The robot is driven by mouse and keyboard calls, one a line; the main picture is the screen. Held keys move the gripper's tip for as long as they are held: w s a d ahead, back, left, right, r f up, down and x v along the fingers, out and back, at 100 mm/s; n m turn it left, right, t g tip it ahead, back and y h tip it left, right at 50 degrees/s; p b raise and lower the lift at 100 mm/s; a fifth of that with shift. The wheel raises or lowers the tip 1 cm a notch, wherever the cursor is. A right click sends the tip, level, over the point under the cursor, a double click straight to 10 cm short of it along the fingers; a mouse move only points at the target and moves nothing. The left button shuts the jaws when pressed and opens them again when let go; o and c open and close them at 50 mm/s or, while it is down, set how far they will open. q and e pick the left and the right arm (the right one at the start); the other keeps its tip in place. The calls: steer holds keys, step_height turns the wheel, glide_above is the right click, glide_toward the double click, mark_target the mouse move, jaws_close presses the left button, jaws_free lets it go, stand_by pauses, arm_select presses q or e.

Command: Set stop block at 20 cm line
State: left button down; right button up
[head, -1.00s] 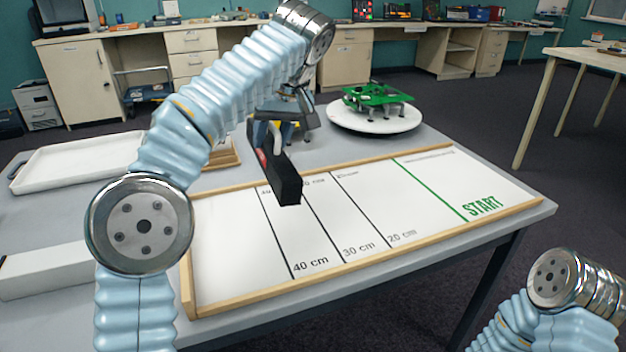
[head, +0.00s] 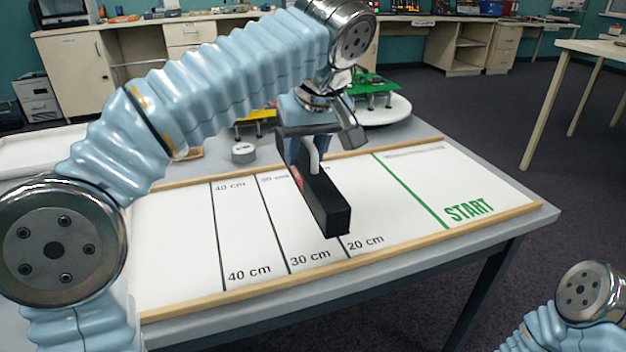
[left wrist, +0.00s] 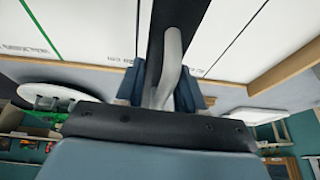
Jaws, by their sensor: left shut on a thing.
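The stop block (head: 327,205) is a long black bar with a light handle on top. My left gripper (head: 312,150) is shut on that handle. In the head view the block hangs over the white track board (head: 180,230), covering much of the 20 cm line; its near end is just above that line's label. Whether it touches the board I cannot tell. In the left wrist view the block (left wrist: 156,50) and its grey handle (left wrist: 170,60) show between the fingers. The 30 cm and 40 cm lines lie to the left, the green START line to the right. My right gripper is out of view.
A low wooden rail (head: 460,226) edges the board. Behind it stand a white round stand (head: 385,112) with a green circuit board (head: 372,84), a grey roll (head: 243,152) and a yellow item (head: 254,116). The board's START side is clear.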

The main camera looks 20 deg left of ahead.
mark_target(309, 160)
arm_select(q)
steer(key=w+f, duration=0.1)
steer(key=f, duration=0.1)
steer(key=w+f, duration=0.1)
steer(key=w, duration=0.1)
steer(key=shift+a+f, duration=0.15)
steer(key=shift+f, duration=0.25)
steer(key=x, duration=0.2)
steer(key=b+x, duration=0.1)
steer(key=x, duration=0.1)
steer(key=shift+w+d+f, duration=0.1)
steer(key=shift+d, duration=0.3)
steer(key=shift+f, duration=0.45)
steer(key=shift+f+b, duration=0.15)
steer(key=shift+b, duration=0.2)
steer(key=c, duration=0.7)
jaws_free()
